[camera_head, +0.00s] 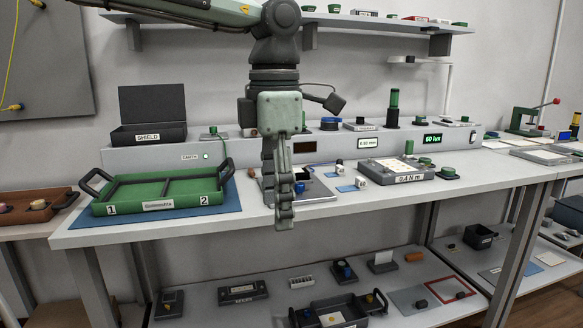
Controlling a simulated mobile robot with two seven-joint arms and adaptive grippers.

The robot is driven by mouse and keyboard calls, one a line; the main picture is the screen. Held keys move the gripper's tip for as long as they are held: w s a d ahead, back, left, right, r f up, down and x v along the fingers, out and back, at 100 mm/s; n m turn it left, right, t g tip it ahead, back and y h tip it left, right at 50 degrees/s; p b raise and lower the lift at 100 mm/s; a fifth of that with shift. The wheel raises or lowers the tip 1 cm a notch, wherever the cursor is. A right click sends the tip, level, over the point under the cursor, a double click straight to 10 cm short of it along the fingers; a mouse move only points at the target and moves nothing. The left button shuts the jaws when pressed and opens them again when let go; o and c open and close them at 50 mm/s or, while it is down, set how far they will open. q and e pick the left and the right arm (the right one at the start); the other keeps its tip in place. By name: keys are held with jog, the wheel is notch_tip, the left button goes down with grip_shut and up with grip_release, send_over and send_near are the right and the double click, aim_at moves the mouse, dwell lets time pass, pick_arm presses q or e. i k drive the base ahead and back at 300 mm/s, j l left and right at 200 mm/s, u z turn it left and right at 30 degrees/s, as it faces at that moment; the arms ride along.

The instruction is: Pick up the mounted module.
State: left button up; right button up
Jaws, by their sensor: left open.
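My left gripper (284,212) hangs down from its arm in the middle of the head view, fingers pointing down in front of the bench's middle. I see it nearly edge-on; its jaws are open and I see nothing held in them. Behind it a light plate (318,191) lies on the bench, bearing a small dark and blue part (300,188). This may be the mounted module, but the gripper hides much of it and I cannot be sure. My right gripper is out of view.
A green two-compartment tray (160,205) sits on a blue mat (232,207) at the left. Small white blocks (361,183) and a grey "0.4 N m" fixture (398,172) stand right of the gripper. A long grey console (240,151) runs behind. The bench's right front is clear.

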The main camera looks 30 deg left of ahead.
aim_at(301, 174)
jog(key=i+j, duration=1.05)
